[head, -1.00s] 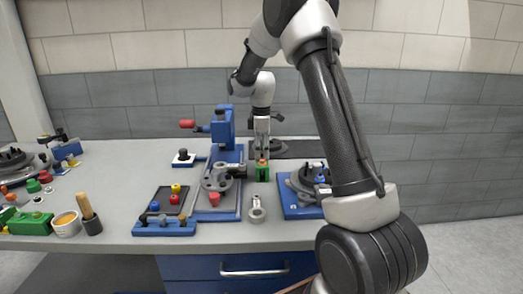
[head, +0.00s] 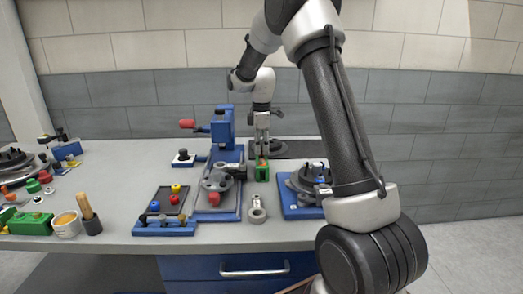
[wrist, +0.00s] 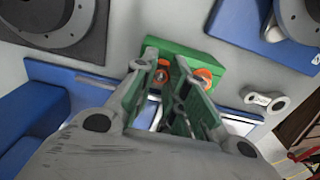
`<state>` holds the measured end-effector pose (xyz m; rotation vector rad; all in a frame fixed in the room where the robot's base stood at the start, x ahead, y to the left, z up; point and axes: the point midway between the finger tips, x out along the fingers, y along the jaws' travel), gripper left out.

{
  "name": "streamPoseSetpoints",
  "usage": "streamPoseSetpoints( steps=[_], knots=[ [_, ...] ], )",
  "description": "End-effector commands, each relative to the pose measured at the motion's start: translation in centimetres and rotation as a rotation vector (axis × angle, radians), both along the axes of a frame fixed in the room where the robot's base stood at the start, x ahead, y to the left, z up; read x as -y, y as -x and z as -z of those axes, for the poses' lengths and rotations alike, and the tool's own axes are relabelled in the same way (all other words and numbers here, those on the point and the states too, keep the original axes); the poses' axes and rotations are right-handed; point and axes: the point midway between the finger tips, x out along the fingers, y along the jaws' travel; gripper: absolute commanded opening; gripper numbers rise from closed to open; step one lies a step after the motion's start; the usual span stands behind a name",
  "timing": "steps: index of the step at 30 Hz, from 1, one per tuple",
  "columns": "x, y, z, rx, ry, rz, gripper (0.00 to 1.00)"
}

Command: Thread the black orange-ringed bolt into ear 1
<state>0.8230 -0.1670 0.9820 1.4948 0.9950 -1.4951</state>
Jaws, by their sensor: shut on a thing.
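My gripper (head: 262,153) points down over a small green block (head: 262,173) at the middle of the bench. In the wrist view my gripper (wrist: 165,60) has its fingers closed together around something with an orange ring, the bolt (wrist: 160,75); most of it is hidden between the fingers. The green block (wrist: 203,48) lies just beyond and below the fingertips, with a second orange ring (wrist: 205,77) on it. I cannot tell whether the bolt is clear of the block. A grey casting (head: 217,180) with rounded lobes sits on a blue-edged plate to the left; ear 1 cannot be singled out.
A blue upright press (head: 222,128) with a red handle stands behind the casting. A blue fixture with a dark disc (head: 305,182) stands at right. A blue tray (head: 163,229) with coloured knobs is at front left.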

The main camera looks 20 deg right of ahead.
Motion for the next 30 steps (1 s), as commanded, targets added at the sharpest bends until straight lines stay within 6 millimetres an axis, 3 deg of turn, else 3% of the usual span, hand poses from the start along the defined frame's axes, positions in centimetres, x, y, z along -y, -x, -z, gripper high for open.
streamPoseSetpoints(
  steps=[18, 30],
  knots=[
    [0.0, 0.0, -5.4, 0.001, -0.001, 0.0, 0.0],
    [0.0, 0.0, -5.9, 0.0, 0.0, 0.0, 0.0]
  ],
)
